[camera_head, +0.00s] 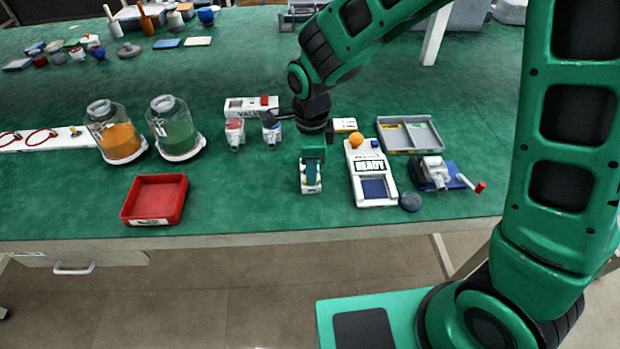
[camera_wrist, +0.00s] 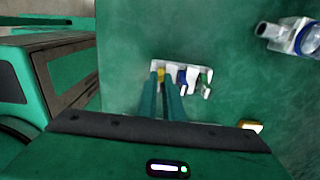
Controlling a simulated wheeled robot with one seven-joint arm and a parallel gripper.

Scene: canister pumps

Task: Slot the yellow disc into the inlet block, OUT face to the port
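The yellow disc (camera_wrist: 161,75) shows as a small yellow patch in a white rack (camera_wrist: 197,70) in the wrist view. It lies between the tips of my gripper (camera_wrist: 161,82), whose two teal fingers are close together. I cannot tell whether they press on it. In the head view my gripper (camera_head: 312,178) points down at the rack (camera_head: 311,188) and hides much of it. A grey-white block (camera_head: 435,170) sits on a blue pad to the right; I cannot tell whether it is the inlet block. No OUT marking or port is readable.
A white READY panel (camera_head: 356,188) with an orange ball is just right of the rack. A grey tray (camera_head: 437,136) lies behind it. Red and blue pump heads (camera_head: 271,131), two jars (camera_head: 172,130) and a red tray (camera_head: 127,210) are left. The front table strip is clear.

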